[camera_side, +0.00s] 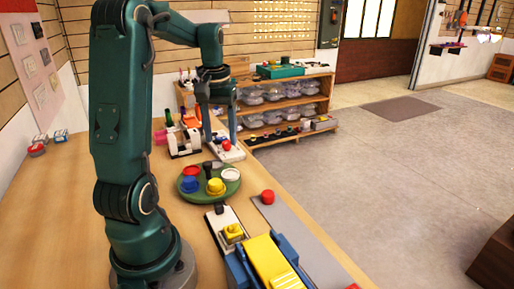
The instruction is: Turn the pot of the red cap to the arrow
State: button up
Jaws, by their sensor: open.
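A small white unit (232,156) with a red cap (226,145) sits at the far end of the wooden table. My gripper (220,138) points down with its two dark fingers apart, one on each side of the red cap as seen here. I cannot tell whether either finger touches it. The arrow and the way the cap's pot is turned are too small to make out. Another red cap (267,197) stands on a grey strip nearer the camera.
A round green tray (205,199) with several coloured caps stands mid-table. A white-and-red device (184,141) is left of my gripper. A blue-and-yellow device (268,262) and a white plate with a yellow cap (233,231) are in front. A shelf (285,105) stands behind.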

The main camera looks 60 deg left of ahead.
aim_at(207, 163)
jog(key=shift+n+g+h, duration=0.3)
jog(key=shift+n+h, duration=0.1)
jog(key=shift+n, duration=0.5)
jog(key=s+a+f, duration=0.3)
jog(key=shift+a, duration=0.1)
jog(key=shift+f, duration=2.4)
jog(key=shift+c, duration=0.4)
grip_shut()
